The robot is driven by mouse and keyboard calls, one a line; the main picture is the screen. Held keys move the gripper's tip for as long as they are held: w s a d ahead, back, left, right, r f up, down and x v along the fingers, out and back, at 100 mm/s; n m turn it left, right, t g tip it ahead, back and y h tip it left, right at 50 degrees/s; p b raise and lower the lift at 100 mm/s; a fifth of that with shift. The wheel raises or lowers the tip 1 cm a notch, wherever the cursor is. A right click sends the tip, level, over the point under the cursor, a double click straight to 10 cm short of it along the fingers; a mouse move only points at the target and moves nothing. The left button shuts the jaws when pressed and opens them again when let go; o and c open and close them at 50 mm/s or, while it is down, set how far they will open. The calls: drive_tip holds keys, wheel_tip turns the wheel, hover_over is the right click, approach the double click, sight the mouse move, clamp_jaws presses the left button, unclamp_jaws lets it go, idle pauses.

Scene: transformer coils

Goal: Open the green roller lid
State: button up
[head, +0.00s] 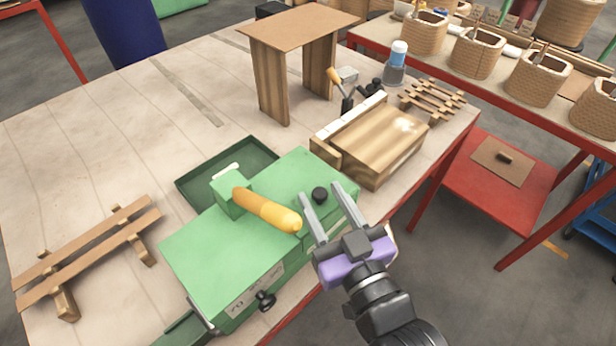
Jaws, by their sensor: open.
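The green roller box (215,262) stands on the table near its front edge, and its green top looks closed. A yellow-orange wooden handle (267,210) sticks out from a green block (230,192) on top. A black knob (319,195) sits at the right part of the top, and another black knob (265,300) is on the front face by a label. My gripper (322,192) is open, its two fingers reaching over the right end of the top. The top knob appears between the fingertips; I cannot tell whether they touch it or the lid. The gripper's body hides the box's lower right corner.
A dark green tray (190,187) lies behind the box. A wooden block press (375,145) stands to the right, with a wooden stand (300,30) behind. A slatted wooden rack (85,255) lies at left. The table's left rear (90,130) is clear.

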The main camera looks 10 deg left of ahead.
sight(313, 180)
drive_tip(key=shift+x, duration=2.6)
drive_tip(key=shift+d, duration=0.1)
clamp_jaws()
